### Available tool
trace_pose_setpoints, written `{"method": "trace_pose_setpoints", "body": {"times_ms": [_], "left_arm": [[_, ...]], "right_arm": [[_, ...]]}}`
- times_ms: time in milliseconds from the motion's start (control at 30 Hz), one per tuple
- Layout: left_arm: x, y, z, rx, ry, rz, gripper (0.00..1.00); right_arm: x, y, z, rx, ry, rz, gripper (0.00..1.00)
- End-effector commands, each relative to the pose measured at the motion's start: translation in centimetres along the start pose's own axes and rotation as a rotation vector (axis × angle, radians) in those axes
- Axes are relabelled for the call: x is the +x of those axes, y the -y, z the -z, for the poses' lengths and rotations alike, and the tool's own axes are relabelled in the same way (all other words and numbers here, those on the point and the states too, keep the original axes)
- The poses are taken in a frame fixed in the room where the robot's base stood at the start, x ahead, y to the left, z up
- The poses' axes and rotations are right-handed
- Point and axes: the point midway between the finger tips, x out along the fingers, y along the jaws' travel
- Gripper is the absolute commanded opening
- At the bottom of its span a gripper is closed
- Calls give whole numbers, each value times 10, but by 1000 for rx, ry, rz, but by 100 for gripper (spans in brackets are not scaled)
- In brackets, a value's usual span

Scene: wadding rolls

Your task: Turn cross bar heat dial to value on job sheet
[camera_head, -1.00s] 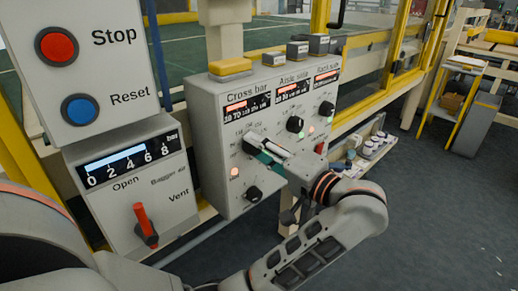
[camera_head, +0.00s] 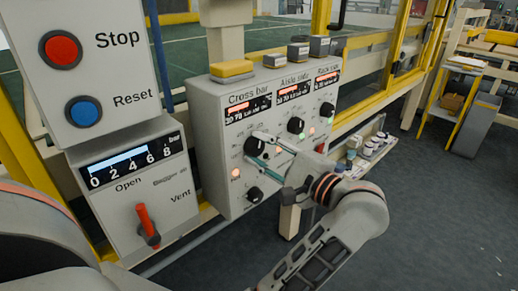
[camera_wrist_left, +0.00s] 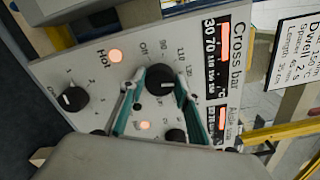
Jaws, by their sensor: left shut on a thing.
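The black cross bar heat dial (camera_wrist_left: 157,79) is on the grey control panel (camera_wrist_left: 70,57), with a scale of numbers around it and a white pointer line on its face. My left gripper (camera_wrist_left: 160,76) is at this dial, its two teal fingers on either side of it, shut on it. In the head view the dial (camera_head: 254,145) is partly hidden by the gripper fingers. The cross bar display (camera_head: 248,108) above it shows a lit red bar. A white job sheet (camera_wrist_left: 297,45) is at the right of the wrist view, its text sideways and partly cut off. My right gripper is not in view.
Other black dials, such as the aisle side dial (camera_head: 296,125) and a lower dial (camera_head: 254,195), sit close by on the panel. A valve box with a red lever (camera_head: 146,222) and a Stop button (camera_head: 61,48) are to the left.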

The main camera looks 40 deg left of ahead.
Motion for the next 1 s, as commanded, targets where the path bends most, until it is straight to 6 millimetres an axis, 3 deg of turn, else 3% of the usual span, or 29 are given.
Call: {"method": "trace_pose_setpoints", "body": {"times_ms": [500, 1000], "left_arm": [[0, 1, 0, 351, -1, -1, 11], [0, -1, 0, 428, -1, -2, 11]], "right_arm": [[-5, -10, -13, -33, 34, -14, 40], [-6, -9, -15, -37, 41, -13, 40]]}}
